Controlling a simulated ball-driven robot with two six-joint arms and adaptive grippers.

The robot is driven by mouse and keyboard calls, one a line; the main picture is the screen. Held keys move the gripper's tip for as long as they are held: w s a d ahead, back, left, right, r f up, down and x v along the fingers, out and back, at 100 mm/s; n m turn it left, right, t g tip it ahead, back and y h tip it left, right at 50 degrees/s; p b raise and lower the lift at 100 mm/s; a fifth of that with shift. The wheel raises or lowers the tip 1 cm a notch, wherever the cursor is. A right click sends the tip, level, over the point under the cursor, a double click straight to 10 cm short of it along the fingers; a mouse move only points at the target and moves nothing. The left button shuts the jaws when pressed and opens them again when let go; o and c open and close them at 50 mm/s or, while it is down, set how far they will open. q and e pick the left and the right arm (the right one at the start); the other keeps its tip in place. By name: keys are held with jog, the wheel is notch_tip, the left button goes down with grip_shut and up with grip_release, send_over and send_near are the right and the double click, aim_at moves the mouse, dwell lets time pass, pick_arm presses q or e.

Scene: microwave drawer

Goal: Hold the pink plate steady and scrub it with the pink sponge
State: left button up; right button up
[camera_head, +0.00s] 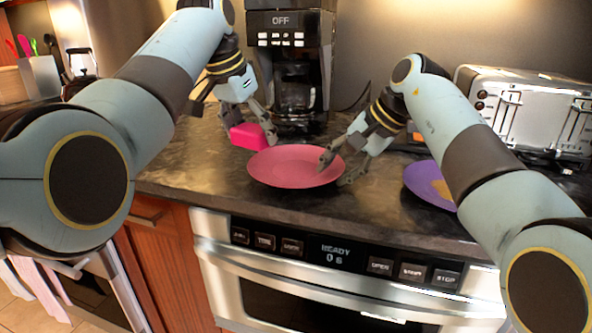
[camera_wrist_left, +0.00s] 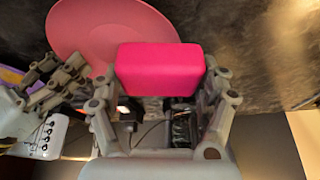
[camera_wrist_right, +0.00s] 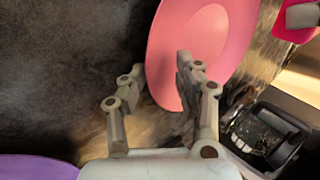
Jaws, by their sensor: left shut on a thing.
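The pink plate (camera_head: 292,168) lies on the dark counter near its front edge. My left gripper (camera_head: 250,128) is shut on the pink sponge (camera_head: 247,139), beside the plate's back left rim. In the left wrist view the sponge (camera_wrist_left: 160,68) sits between both fingers, with the plate (camera_wrist_left: 92,28) behind it. My right gripper (camera_head: 338,168) is at the plate's right rim. In the right wrist view its fingers (camera_wrist_right: 154,72) are apart, one over the plate (camera_wrist_right: 215,45) and one outside its rim. I cannot tell whether they touch it.
A purple plate (camera_head: 424,182) with something orange on it lies to the right, partly behind my right arm. A coffee maker (camera_head: 291,60) stands behind the pink plate. A toaster (camera_head: 525,105) is at the back right. A microwave drawer (camera_head: 330,270) is below the counter edge.

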jog(key=v, duration=1.2)
